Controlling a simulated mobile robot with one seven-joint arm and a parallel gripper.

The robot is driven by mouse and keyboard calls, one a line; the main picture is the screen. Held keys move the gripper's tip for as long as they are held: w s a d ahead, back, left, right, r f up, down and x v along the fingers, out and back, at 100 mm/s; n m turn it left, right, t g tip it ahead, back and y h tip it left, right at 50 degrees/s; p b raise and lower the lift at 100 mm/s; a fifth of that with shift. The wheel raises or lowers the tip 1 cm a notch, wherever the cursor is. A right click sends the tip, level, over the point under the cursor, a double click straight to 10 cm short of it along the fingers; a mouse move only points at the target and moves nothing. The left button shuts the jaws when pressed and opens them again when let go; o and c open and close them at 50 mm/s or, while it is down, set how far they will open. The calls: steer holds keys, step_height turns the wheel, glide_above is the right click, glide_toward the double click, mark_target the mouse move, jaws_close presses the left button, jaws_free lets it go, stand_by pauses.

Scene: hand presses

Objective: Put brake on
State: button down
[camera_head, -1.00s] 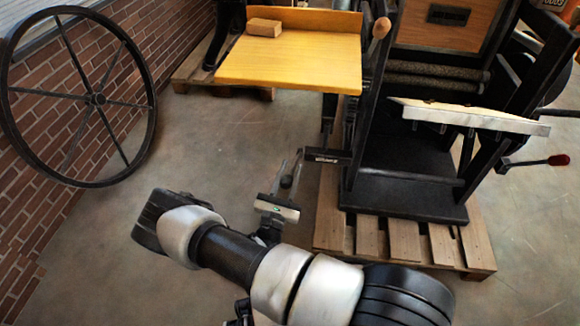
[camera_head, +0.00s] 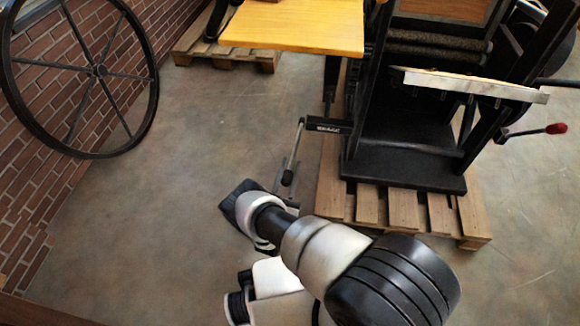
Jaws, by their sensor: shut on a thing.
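My arm reaches from the lower right up to this place.
The black press (camera_head: 405,170) stands on a wooden pallet (camera_head: 403,210) at right. A red-knobbed handle (camera_head: 555,129) sticks out at its right. A yellow board (camera_head: 295,28) is at the top. A big spoked wheel (camera_head: 100,70) leans by the brick wall. The floor at left is clear.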

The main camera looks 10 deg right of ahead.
steer(key=shift+s+f, duration=0.1)
steer(key=shift+f, duration=0.3)
steer(key=c, duration=1.4)
jaws_free()
steer(key=shift+r, duration=0.1)
step_height(320, 180, up, 10)
steer(key=p, duration=0.4)
